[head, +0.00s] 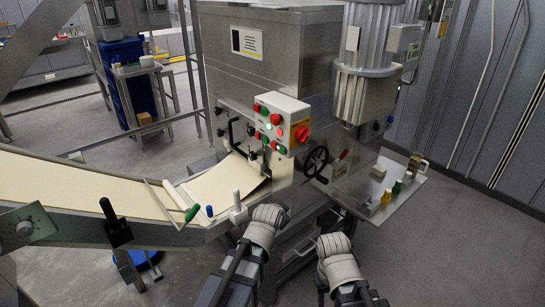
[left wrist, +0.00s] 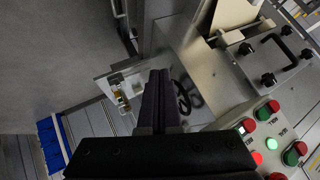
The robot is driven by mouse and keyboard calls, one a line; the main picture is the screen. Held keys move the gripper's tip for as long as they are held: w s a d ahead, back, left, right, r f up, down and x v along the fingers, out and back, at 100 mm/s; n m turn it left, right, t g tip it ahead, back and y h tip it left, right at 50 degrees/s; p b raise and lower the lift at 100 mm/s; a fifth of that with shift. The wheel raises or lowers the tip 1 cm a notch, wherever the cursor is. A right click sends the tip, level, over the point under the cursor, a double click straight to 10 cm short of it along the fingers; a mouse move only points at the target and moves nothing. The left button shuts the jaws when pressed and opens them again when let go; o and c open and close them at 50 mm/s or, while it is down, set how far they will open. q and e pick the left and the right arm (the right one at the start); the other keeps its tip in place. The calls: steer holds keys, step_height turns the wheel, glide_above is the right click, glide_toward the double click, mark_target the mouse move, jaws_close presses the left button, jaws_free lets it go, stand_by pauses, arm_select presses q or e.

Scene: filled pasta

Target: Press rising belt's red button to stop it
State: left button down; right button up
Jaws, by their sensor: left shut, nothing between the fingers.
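A white control box (head: 277,104) with red and green buttons, one lit pale green, and a red rotary switch (head: 301,132) on a yellow plate is on the machine's front. In the left wrist view the box (left wrist: 242,139) is at the lower right, with its red buttons beside green ones. The cream belt (head: 90,183) runs from the left into the machine. I cannot tell which red button belongs to it. My left gripper (left wrist: 160,75) is shut and empty, apart from the box; its wrist is below the box in the head view. My right gripper (head: 325,219) is low, right of the left one; its fingers are unclear.
A black handwheel (head: 316,162) is right of the box. A side shelf (head: 401,190) with small bottles sticks out at the right. A white roller and green-handled tool lie by the belt's end. Grey floor at the right is clear.

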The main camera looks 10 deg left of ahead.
mark_target(273, 145)
arm_select(q)
steer(key=w+a+r+m+t+y+b, duration=0.1)
steer(key=w+a+r+t+b, duration=0.1)
steer(key=w+a+r+t, duration=0.2)
steer(key=w+a+r+m+t+y+b, duration=0.1)
steer(key=w+a+r+m+t+b, duration=0.1)
steer(key=a+r+t, duration=0.4)
steer(key=w+a+r+b, duration=0.1)
steer(key=w+a+r, duration=0.1)
steer(key=a+r, duration=0.1)
steer(key=shift+w+a+t+y, duration=0.15)
steer(key=shift+a+t+y, duration=0.15)
steer(key=shift+a, duration=0.1)
arm_select(e)
step_height(273, 145, down, 7)
steer(key=shift+r, duration=0.2)
arm_select(q)
steer(key=w+d, duration=0.5)
steer(key=w, duration=0.2)
steer(key=shift+d, duration=0.2)
steer(key=shift+w+d, duration=0.1)
stand_by(0.9)
steer(key=shift+w+d, duration=0.2)
